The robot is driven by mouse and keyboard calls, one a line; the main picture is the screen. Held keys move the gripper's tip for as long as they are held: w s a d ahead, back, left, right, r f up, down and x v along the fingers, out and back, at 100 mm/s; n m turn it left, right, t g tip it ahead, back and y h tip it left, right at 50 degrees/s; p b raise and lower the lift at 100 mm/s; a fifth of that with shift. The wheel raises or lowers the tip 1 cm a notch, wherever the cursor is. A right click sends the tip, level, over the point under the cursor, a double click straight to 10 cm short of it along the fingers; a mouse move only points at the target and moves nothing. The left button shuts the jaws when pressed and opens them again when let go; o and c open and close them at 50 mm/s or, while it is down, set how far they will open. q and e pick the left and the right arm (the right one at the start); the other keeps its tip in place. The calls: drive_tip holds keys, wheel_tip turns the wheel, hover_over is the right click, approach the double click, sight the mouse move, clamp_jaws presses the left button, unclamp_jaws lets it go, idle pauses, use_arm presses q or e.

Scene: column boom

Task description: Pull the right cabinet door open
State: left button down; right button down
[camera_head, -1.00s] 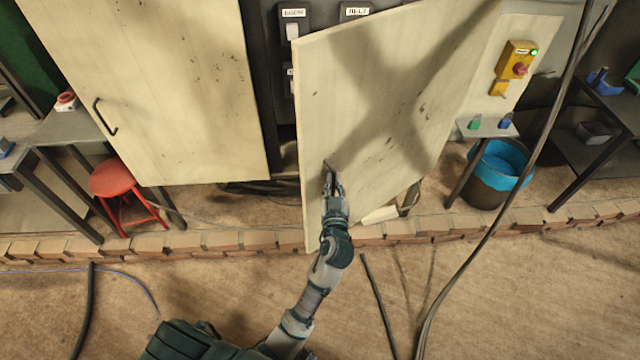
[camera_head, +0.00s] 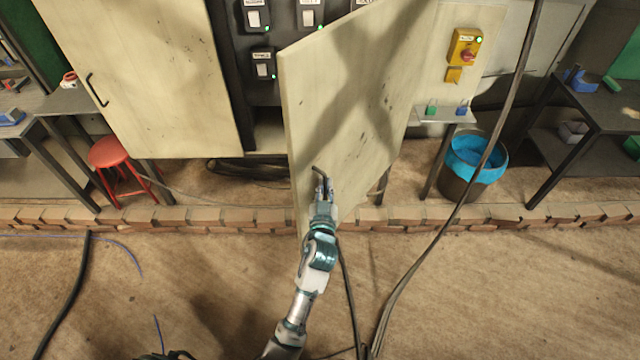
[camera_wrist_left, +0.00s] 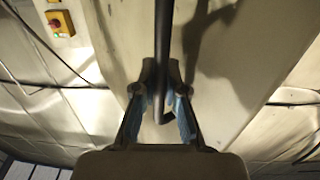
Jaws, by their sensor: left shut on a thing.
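The right cabinet door (camera_head: 350,105) is a pale, scuffed panel standing well open, swung out towards me and showing its outer face. Its dark bar handle (camera_head: 319,171) is near the free edge, low on the door. My left gripper (camera_head: 322,184) is shut on this handle. In the left wrist view the dark handle (camera_wrist_left: 163,50) runs between the two fingers of my left gripper (camera_wrist_left: 163,85). My right gripper is not in view.
Switch boxes (camera_head: 257,17) show inside the cabinet. A low brick kerb (camera_head: 150,216) crosses in front. A red stool (camera_head: 112,155) stands left, and a bin with a blue liner (camera_head: 474,160) stands right.

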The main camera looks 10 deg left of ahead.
use_arm(q)
drive_tip(key=shift+s+d+r, duration=0.1)
drive_tip(key=shift+s+d, duration=0.05)
drive_tip(key=c, duration=1.3)
unclamp_jaws()
drive_tip(key=shift+a, duration=0.25)
drive_tip(key=shift+o, duration=0.5)
drive_tip(key=shift+s+a, duration=0.2)
drive_tip(key=shift+s, duration=0.1)
drive_tip(key=shift+d, duration=0.2)
drive_tip(key=shift+s+d, duration=0.2)
drive_tip(key=shift+d, duration=0.05)
drive_tip(key=s, duration=0.7)
drive_tip(key=shift+a, duration=0.1)
drive_tip(key=shift+c, duration=0.2)
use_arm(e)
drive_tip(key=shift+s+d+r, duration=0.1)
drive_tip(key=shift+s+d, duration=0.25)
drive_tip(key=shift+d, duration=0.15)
